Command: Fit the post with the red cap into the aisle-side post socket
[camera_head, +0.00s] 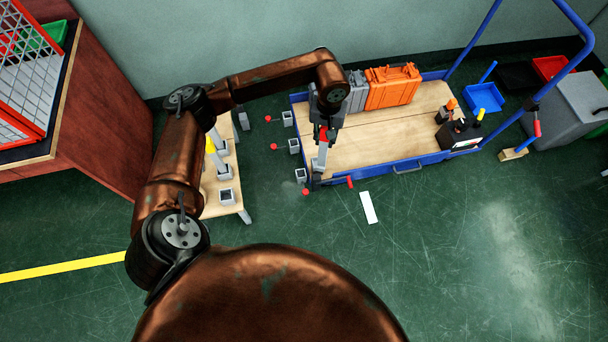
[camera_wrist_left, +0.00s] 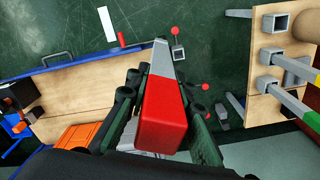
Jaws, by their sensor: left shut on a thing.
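My left gripper (camera_head: 324,128) is shut on the post with the red cap and holds it over the left end of the blue-framed cart. In the left wrist view the red cap (camera_wrist_left: 160,118) is between the fingers and the grey shaft (camera_wrist_left: 162,62) points away from the camera. The aisle-side post socket (camera_head: 301,175) is a grey square holder at the cart's near left corner; it also shows in the left wrist view (camera_wrist_left: 178,54). The post's far end appears beside the socket, not in it; the height gap is unclear. My right gripper is out of view.
Two more grey sockets (camera_head: 294,146) with red knobs line the cart's left end. Grey and orange cases (camera_head: 392,86) stand on the cart (camera_head: 400,133). A wooden bench (camera_head: 232,208) with capped posts and an empty socket is to the left. Green floor lies in front.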

